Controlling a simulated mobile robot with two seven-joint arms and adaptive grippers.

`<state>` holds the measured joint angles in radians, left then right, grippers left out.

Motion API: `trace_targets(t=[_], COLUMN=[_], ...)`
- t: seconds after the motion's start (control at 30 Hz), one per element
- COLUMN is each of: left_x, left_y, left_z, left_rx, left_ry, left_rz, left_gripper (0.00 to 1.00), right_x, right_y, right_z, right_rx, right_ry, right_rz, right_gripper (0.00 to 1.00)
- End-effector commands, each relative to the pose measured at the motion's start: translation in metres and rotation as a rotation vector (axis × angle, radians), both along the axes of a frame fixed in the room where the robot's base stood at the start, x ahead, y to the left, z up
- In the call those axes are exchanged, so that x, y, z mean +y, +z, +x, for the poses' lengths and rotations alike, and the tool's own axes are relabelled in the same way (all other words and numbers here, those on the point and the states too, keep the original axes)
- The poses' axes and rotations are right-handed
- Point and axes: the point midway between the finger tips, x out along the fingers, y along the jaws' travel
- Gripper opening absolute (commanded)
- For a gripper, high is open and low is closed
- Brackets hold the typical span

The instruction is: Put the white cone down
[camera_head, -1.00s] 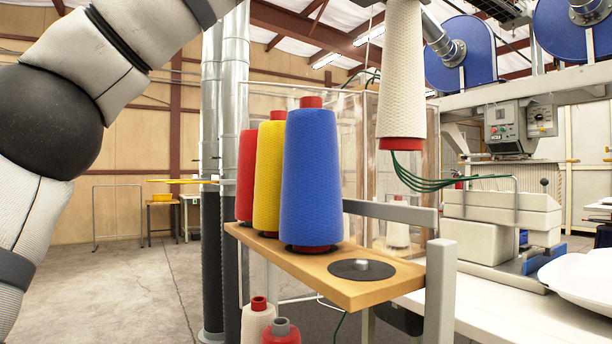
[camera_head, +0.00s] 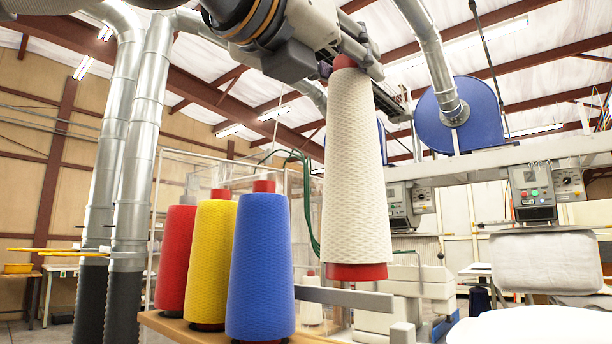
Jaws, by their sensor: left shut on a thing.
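The white cone (camera_head: 355,165) hangs upright in the air, with a red tip at its top and a red rim at its bottom. My left gripper (camera_head: 342,62) is shut on its red top from above. On the wooden shelf (camera_head: 160,322) stand a blue cone (camera_head: 260,268), a yellow cone (camera_head: 211,258) and a red cone (camera_head: 176,256) in a row. The white cone is to the right of the blue one and apart from it. The shelf surface under the white cone is out of view below. My right gripper is not in view.
Green tubes (camera_head: 308,205) hang behind the white cone. A sewing machine (camera_head: 415,300) and white pillows (camera_head: 545,262) are at the right. Silver ducts (camera_head: 135,170) rise at the left.

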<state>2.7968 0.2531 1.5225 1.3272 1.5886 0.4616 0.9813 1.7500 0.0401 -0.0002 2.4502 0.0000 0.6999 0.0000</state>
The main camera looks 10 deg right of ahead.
Motion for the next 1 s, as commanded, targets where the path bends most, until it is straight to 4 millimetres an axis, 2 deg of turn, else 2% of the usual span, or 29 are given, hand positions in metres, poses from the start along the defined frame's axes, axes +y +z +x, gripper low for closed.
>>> trace_targets(t=[0.03, 0.1, 0.23, 0.47, 0.5, 0.6, 0.87, 1.0], left_x=[0.001, 0.002, 0.003, 0.004, 0.004, 0.004, 0.004, 0.004], left_y=[-0.009, -0.019, -0.051, -0.087, -0.099, -0.113, -0.106, -0.11], left_z=[0.018, 0.041, 0.065, 0.095, 0.097, 0.095, 0.086, 0.087], left_rx=[0.005, 0.006, 0.005, 0.014, 0.019, 0.017, -0.001, 0.002], left_ry=[0.002, 0.002, 0.0, 0.002, -0.002, -0.001, 0.002, 0.002], left_rz=[0.0, -0.001, 0.001, 0.001, 0.001, 0.002, 0.002, 0.001], left_gripper=[0.0, 0.0, 0.0, 0.0, 0.0, 0.0, 0.0, 0.0], right_x=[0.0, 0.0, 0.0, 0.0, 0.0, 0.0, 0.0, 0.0], right_y=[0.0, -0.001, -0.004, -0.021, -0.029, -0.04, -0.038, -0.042], right_z=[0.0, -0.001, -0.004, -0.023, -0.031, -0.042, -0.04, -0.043], right_rx=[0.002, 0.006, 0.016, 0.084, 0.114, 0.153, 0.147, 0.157], right_ry=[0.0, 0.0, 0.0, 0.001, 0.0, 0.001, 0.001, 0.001], right_rz=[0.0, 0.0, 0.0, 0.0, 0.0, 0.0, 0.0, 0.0], right_gripper=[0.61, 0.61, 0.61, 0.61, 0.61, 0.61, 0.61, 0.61])
